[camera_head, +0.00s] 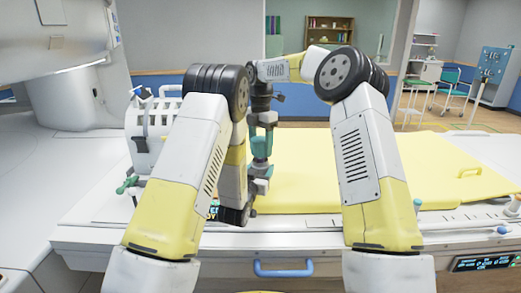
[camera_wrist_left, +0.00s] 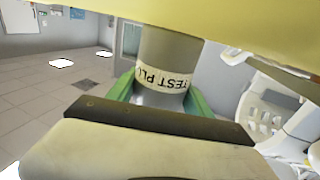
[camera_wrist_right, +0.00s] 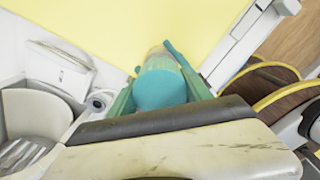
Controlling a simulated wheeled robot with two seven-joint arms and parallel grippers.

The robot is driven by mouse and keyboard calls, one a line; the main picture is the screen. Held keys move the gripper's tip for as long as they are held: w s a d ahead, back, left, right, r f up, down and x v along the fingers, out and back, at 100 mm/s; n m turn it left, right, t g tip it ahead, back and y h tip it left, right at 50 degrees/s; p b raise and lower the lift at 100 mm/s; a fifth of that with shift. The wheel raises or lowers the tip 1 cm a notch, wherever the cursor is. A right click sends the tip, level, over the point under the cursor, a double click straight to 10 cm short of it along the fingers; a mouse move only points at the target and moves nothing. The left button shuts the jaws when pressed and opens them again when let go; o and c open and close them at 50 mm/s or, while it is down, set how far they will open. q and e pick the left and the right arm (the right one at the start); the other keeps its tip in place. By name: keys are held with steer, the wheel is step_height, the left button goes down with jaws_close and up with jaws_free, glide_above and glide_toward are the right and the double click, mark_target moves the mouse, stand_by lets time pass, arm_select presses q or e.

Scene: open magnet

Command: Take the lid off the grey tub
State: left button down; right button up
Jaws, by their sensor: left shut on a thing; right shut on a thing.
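The grey tub (camera_wrist_left: 170,50) shows in the left wrist view, with a pale label reading "TEST PL" around it. My left gripper (camera_wrist_left: 163,88) is shut on it, with a green finger on each side. In the right wrist view a teal round piece, seemingly the lid (camera_wrist_right: 160,88), sits between the teal fingers of my right gripper (camera_wrist_right: 158,72), which is shut on it. In the head view my right gripper (camera_head: 260,160) points down above the table. I cannot tell whether lid and tub touch.
A yellow pad (camera_head: 400,165) covers the long white table, with free room to the right. A white slotted housing (camera_head: 150,130) stands at the left by the large scanner body. A blue handle (camera_head: 283,268) is on the table's front.

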steer(key=shift+r, duration=1.45)
arm_select(q)
steer(key=shift+c, duration=1.8)
jaws_free()
